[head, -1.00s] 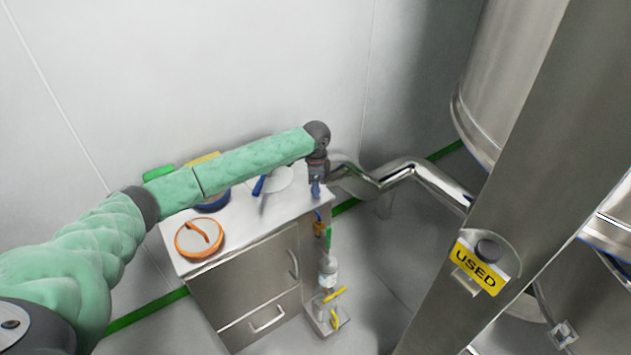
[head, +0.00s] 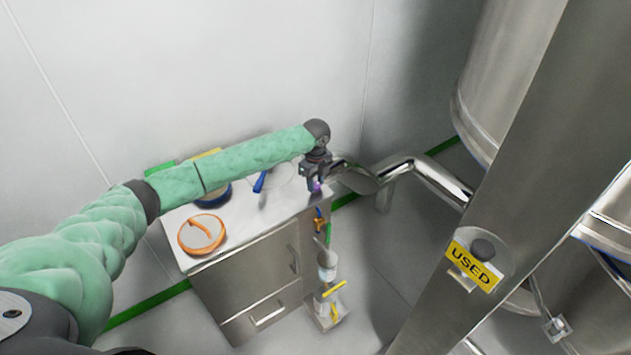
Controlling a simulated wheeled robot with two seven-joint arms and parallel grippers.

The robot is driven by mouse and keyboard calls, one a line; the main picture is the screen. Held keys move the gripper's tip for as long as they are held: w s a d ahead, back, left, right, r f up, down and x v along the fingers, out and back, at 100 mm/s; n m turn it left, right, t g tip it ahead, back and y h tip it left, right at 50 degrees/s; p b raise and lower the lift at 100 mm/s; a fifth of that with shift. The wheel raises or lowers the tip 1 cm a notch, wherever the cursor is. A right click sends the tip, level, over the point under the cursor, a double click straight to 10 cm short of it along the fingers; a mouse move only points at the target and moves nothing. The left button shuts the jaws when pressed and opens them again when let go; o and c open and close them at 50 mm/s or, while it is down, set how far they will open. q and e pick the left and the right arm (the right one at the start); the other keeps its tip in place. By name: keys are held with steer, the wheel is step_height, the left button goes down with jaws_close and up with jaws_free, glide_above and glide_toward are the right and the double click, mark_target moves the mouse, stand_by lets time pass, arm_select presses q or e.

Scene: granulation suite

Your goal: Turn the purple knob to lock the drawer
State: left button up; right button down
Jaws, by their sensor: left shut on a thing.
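My left arm reaches over a steel cabinet (head: 235,275), and my left gripper (head: 316,186) points down at its top right corner. The gripper is shut on a small purple knob (head: 317,187), mostly hidden between the fingers. Which way the knob is turned cannot be seen. The drawer (head: 255,322) is the lower front of the cabinet, with a bar handle (head: 268,318); it looks closed. My right gripper is not in view.
An orange-rimmed round sieve (head: 202,234), a blue-rimmed one (head: 217,197) and a blue-handled scoop (head: 261,182) lie on the cabinet top. A steel pipe (head: 430,177) and a post with a yellow USED sign (head: 472,266) are at right.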

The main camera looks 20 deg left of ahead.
mark_target(316, 184)
arm_select(q)
steer(key=shift+r+m, duration=0.1)
steer(key=shift+m, duration=0.3)
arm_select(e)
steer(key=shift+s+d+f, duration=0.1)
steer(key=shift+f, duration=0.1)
arm_select(q)
steer(key=o, duration=1)
steer(key=shift+c, duration=0.2)
steer(key=shift+r, duration=0.1)
step_height(316, 184, up, 6)
steer(key=shift+r+b, duration=0.25)
steer(key=shift+b, duration=0.95)
steer(key=shift+r, duration=0.5)
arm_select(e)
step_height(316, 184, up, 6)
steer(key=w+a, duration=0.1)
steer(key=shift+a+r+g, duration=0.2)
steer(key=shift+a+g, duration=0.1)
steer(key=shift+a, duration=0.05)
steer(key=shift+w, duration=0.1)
